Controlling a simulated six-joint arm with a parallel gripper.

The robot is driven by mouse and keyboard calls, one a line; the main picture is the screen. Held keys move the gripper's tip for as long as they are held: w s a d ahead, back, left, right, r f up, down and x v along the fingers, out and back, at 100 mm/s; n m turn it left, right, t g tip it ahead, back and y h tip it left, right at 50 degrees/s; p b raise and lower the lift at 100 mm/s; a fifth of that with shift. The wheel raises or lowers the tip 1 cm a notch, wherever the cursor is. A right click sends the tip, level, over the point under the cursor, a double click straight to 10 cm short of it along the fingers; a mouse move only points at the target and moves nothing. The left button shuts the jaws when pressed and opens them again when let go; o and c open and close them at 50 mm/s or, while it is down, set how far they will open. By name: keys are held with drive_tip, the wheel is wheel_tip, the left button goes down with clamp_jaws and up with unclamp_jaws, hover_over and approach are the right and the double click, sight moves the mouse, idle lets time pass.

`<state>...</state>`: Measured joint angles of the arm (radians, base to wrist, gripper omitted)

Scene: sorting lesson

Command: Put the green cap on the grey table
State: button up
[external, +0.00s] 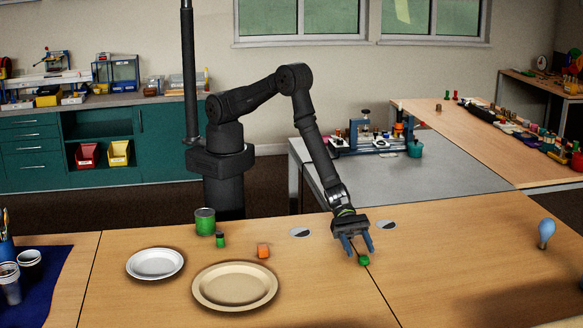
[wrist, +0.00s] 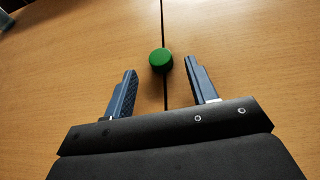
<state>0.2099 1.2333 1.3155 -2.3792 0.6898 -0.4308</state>
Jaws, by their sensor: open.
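The green cap (external: 364,261) lies on the wooden table, on the seam between two table tops. In the wrist view the green cap (wrist: 160,60) shows just beyond the fingertips, between the lines of the two fingers. My gripper (external: 360,252) is open and empty, pointing down close to the cap. In the wrist view its blue fingers (wrist: 163,72) stand apart with nothing between them. The grey table (external: 440,178) stands behind the wooden table, to the right of my arm's links. The exact height of the fingertips above the wood is hard to tell.
A white plate (external: 155,263), a beige plate (external: 235,286), a green can (external: 205,222), a small green bottle (external: 220,240) and an orange block (external: 263,250) stand to the left. A light bulb (external: 546,232) is at right. A blue apparatus (external: 375,137) occupies the grey table's back; its front is clear.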

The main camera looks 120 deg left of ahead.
drive_tip(key=shift+x, duration=1)
drive_tip(key=c, duration=1.1)
clamp_jaws()
